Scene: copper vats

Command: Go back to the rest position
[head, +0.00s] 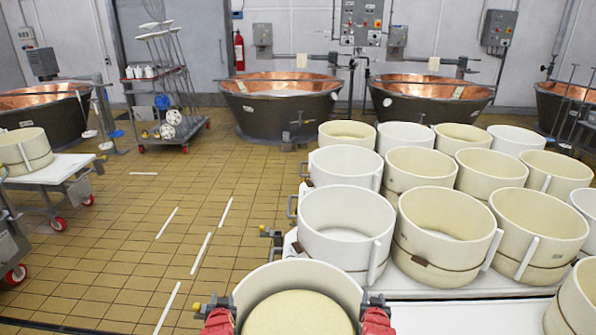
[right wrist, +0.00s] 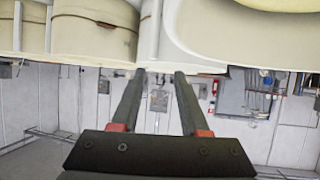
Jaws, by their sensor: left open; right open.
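A white round mould (head: 354,281) with a pale yellow cheese wheel (head: 296,315) inside stands at the bottom middle of the head view, cut off by the lower edge. My left gripper (head: 213,308) is at its left side and my right gripper (head: 376,303) at its right side. Both are open; I cannot tell from the head view whether they touch the mould. In the right wrist view my right gripper (right wrist: 160,78) has its two dark fingers apart with nothing between them. A pale rounded mould wall (right wrist: 205,45) shows close beyond them.
Several white and cream moulds (head: 347,222) crowd a white table (head: 455,286) at the right. Copper vats (head: 281,97) line the back. A wheeled rack (head: 168,100) and a white cart (head: 58,169) stand left. The tiled floor (head: 130,215) between is clear.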

